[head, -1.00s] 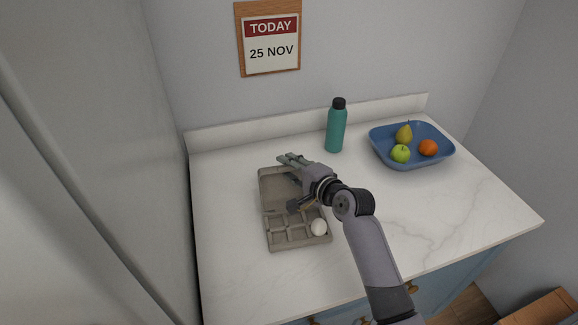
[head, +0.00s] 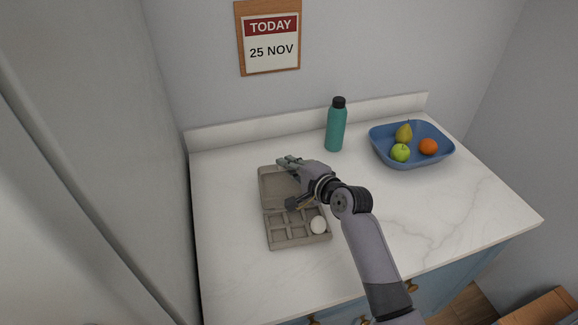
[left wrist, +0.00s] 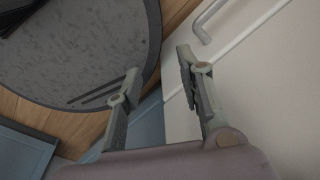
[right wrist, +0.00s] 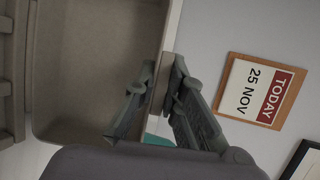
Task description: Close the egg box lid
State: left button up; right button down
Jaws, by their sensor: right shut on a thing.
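The grey-brown egg box (head: 289,243) lies on the white counter with its lid (head: 274,187) open toward the wall. One white egg (head: 318,225) sits in the front right of the base; the other cups in view look empty. My right gripper (head: 284,162) is at the lid's far edge, hiding the lid's right part. In the right wrist view, its fingers (right wrist: 163,85) are shut on the lid's rim, with the lid's hollow inside (right wrist: 95,75) beside them. My left gripper (left wrist: 160,70) is open and empty, away from the box.
A teal bottle (head: 336,128) stands behind and right of the box. A blue bowl (head: 405,163) with a pear, a green apple and an orange fruit is at the back right. The counter is clear left and right of the box. A calendar hangs on the wall.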

dwell(0.6)
jog(key=shift+s+d+f+t+b, duration=0.1)
jog(key=shift+s+t+b, duration=0.2)
jog(key=shift+b, duration=0.3)
jog(key=s+d+n+t+y+b, duration=0.2)
jog(key=s+t+y+b, duration=0.2)
jog(key=b, duration=1.1)
jog(key=shift+s+r+n, duration=0.3)
jog(key=shift+s+n, duration=0.1)
jog(key=shift+s, duration=0.75)
jog(key=c, duration=1.7)
grip_release()
